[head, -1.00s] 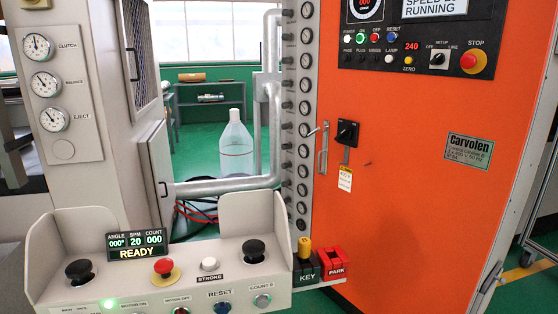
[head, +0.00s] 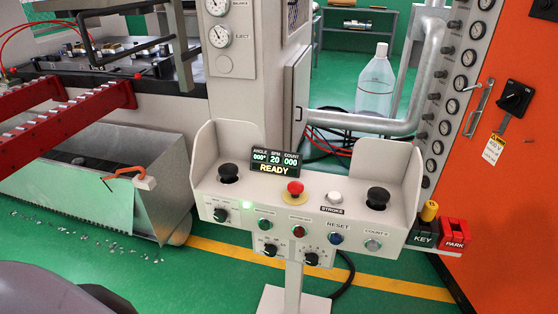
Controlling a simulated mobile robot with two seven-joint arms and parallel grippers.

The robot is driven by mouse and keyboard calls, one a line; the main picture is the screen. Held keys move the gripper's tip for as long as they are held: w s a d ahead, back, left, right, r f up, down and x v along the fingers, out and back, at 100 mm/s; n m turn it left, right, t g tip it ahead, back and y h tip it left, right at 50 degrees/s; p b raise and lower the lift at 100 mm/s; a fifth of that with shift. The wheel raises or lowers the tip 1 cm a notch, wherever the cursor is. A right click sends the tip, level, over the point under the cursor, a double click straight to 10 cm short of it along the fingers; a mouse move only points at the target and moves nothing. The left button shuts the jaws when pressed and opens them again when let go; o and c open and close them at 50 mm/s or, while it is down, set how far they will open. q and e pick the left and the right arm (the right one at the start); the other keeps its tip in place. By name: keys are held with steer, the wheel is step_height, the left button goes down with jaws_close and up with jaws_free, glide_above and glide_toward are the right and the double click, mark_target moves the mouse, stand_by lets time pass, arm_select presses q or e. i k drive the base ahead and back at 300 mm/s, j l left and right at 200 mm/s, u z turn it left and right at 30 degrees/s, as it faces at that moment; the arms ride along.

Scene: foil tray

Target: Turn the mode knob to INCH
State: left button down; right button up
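The grey control console (head: 205,180) stands in the middle of the head view on a pedestal. Its front face carries three black rotary knobs: one at the upper left (head: 222,215), one at the lower middle (head: 270,250) and one at the lower right (head: 312,259). The small lettering around them is too small to read, so I cannot tell for certain which is the mode knob or where it points. The console display (head: 274,164) reads READY, with SPM 20 and count 000. Neither gripper is in view.
A red mushroom button (head: 295,188) sits between two black palm buttons on the console top. A metal bin (head: 90,180) stands left. An orange cabinet (head: 500,220) is right. Green floor lies in front.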

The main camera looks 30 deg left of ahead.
mark_target(221, 215)
steer(key=u, duration=1.35)
steer(key=i+l+z, duration=0.1)
steer(key=i, duration=0.2)
steer(key=i+l+z, duration=0.15)
steer(key=i+l, duration=0.05)
steer(key=i, duration=0.1)
